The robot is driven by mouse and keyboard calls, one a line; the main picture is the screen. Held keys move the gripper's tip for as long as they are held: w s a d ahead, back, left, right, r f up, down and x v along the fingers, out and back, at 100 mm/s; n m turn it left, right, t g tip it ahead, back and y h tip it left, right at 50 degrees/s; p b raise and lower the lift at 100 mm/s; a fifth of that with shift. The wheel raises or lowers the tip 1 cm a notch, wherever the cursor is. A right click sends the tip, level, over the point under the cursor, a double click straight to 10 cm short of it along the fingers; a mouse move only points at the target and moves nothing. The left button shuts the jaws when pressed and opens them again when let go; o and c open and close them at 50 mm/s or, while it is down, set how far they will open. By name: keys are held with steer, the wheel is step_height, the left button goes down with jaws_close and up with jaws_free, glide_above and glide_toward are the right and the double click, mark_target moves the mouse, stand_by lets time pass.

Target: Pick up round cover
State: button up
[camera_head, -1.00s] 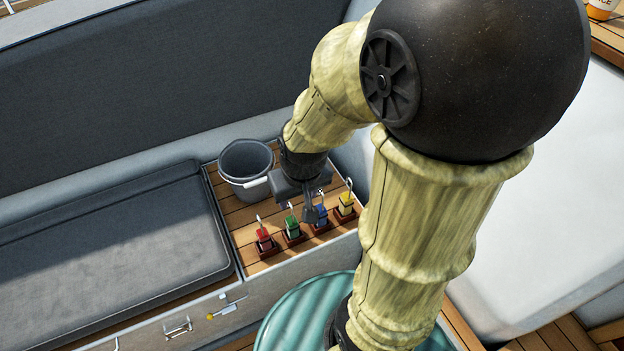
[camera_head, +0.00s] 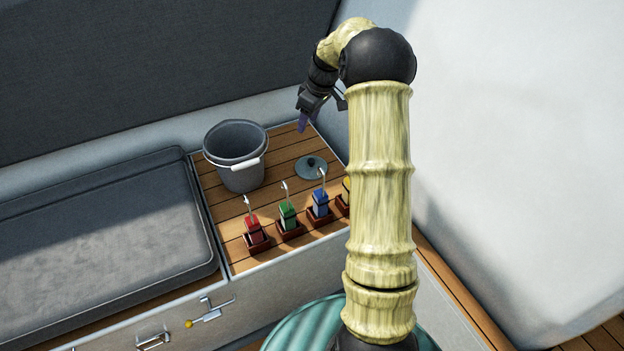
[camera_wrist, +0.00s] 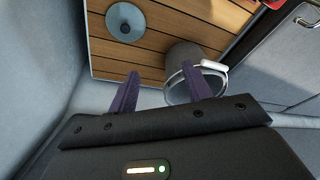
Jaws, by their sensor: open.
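The round cover (camera_head: 311,168) is a flat grey-teal disc with a small dark knob in its middle. It lies on the wooden slatted deck (camera_head: 285,160), right of the bucket and behind the coloured blocks. In the wrist view the cover (camera_wrist: 127,18) shows at the top left, beyond my fingertips. My gripper (camera_head: 306,122) hangs above the back of the deck, behind the cover and apart from it. In the wrist view the two purple fingers of my gripper (camera_wrist: 160,78) stand wide apart with nothing between them.
A grey bucket (camera_head: 238,157) with a white handle grip stands left of the cover. Red (camera_head: 254,228), green (camera_head: 288,214), blue (camera_head: 320,203) and yellow (camera_head: 346,190) blocks with hooks stand in front. A grey cushion (camera_head: 100,240) lies left; a white wall (camera_head: 500,150) rises right.

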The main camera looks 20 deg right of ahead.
steer(key=w+d+f+n+t+y+b, duration=0.1)
steer(key=w+d+f+b, duration=0.3)
steer(key=d+f, duration=0.4)
steer(key=shift+d+f+n+b, duration=0.4)
steer(key=shift+d+n+b, duration=0.2)
steer(key=shift+d+n, duration=0.3)
steer(key=shift+d, duration=0.1)
steer(key=b, duration=0.3)
glide_above(311, 160)
steer(key=s+d, duration=0.2)
step_height(311, 160, down, 11)
steer(key=shift+w+f, duration=0.15)
steer(key=b+x, duration=0.1)
steer(key=x, duration=0.4)
steer(key=shift+a+f, duration=0.1)
steer(key=shift+f, duration=0.05)
